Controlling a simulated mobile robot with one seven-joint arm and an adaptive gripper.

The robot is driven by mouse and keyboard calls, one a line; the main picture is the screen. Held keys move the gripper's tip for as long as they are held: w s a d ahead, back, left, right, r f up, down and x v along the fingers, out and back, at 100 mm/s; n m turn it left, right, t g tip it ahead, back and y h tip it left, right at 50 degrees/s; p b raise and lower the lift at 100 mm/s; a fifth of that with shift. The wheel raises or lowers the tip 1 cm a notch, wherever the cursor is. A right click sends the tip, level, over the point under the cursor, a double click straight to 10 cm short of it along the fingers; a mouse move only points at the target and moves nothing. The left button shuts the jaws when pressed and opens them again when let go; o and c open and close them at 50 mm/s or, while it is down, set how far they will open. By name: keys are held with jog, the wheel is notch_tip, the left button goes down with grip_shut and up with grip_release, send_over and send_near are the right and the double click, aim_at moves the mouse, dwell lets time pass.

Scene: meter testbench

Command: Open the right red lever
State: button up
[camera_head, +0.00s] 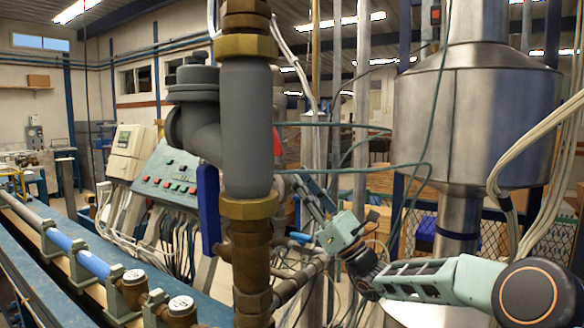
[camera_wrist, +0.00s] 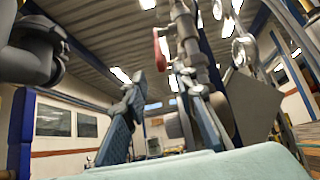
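A red lever (camera_wrist: 160,42) hangs from pipework in the upper middle of the wrist view, beyond my fingertips. In the head view a small red part (camera_head: 277,143) shows at the right edge of the thick grey vertical pipe, which hides the rest; I cannot tell if it is the same lever. My gripper (camera_head: 312,194) is right of that pipe, pointing up and left, lower than the red part. In the wrist view its two fingers stand well apart, and my gripper (camera_wrist: 160,82) is open and empty. The red lever appears apart from both fingers.
A blue lever (camera_head: 208,200) hangs left of the grey pipe (camera_head: 246,125) in the head view. A large steel tank (camera_head: 475,120) and loose cables (camera_head: 540,130) stand at the right. A green control panel (camera_head: 167,178) is at the left.

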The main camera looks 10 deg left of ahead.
aim_at(278, 140)
jog(key=shift+s+d+f, duration=0.1)
jog(key=shift+f, duration=0.1)
jog(key=shift+c, duration=0.2)
jog(key=shift+r, duration=0.15)
jog(key=shift+c, duration=1.2)
jog(key=r+n+g+p, duration=0.1)
jog(key=g, duration=0.1)
jog(key=s+a+r+n+g+h+p, duration=0.1)
jog(key=r+g+p, duration=0.1)
jog(key=s+a+r+n+g+p, duration=0.1)
jog(key=g, duration=0.1)
jog(key=shift+s+r+n+p, duration=0.15)
jog(key=shift+r+n+p, duration=0.15)
jog(key=shift+n, duration=0.1)
grip_shut()
jog(key=d+r+m+t+h+p, duration=0.1)
jog(key=d+r+m+h+p, duration=0.3)
jog(key=d+r+h+p, duration=0.7)
jog(key=shift+h, duration=0.7)
jog(key=p+x, duration=0.2)
jog(key=x, duration=1.2)
jog(key=shift+s+a+r, duration=0.15)
jog(key=shift+a, duration=0.1)
